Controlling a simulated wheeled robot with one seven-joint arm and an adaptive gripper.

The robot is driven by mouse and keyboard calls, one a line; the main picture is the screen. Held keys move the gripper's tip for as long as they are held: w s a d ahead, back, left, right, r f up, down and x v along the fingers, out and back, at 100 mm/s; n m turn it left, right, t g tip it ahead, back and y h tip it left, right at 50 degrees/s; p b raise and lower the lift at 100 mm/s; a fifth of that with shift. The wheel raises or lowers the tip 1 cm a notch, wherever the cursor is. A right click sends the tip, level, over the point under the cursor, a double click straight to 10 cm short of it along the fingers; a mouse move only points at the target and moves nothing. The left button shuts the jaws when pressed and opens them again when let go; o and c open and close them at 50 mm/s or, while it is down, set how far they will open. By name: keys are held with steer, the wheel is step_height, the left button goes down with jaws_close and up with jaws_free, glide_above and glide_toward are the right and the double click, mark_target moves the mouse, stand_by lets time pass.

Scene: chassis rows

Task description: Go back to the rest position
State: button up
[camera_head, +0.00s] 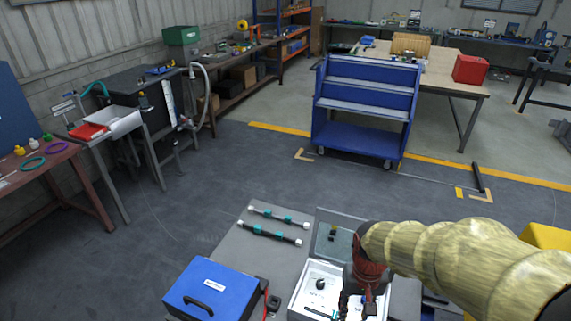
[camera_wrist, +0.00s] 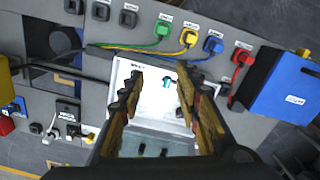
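My gripper (camera_head: 358,303) points down over the open white case (camera_head: 301,291) on the grey work surface in the head view. In the wrist view, the two fingers of my gripper (camera_wrist: 160,84) stand apart with nothing held between them. The white case (camera_wrist: 150,70) shows beyond the gap, with a small teal part (camera_wrist: 167,83) in it. My arm, in a yellowish sleeve, comes in from the right in the head view and hides part of the work surface. I cannot tell the exact height of the fingertips above the case.
A closed blue toolbox (camera_head: 213,289) stands left of the case. Two dark rods with teal bands (camera_head: 270,233) lie behind it. Green, yellow, blue and red plugs (camera_wrist: 214,45) with cables line the surface in the wrist view. A blue cart (camera_head: 366,105) stands farther off, past open floor.

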steer(key=s+r+t, duration=0.3)
steer(key=s+r, duration=0.1)
steer(key=r, duration=0.6)
steer(key=s+d+r+t, duration=0.1)
steer(key=s+r+t, duration=0.2)
steer(key=r, duration=0.6)
steer(key=shift+s+d+r+n, duration=0.2)
steer(key=shift+s+r+n, duration=0.2)
steer(key=shift+s, duration=0.45)
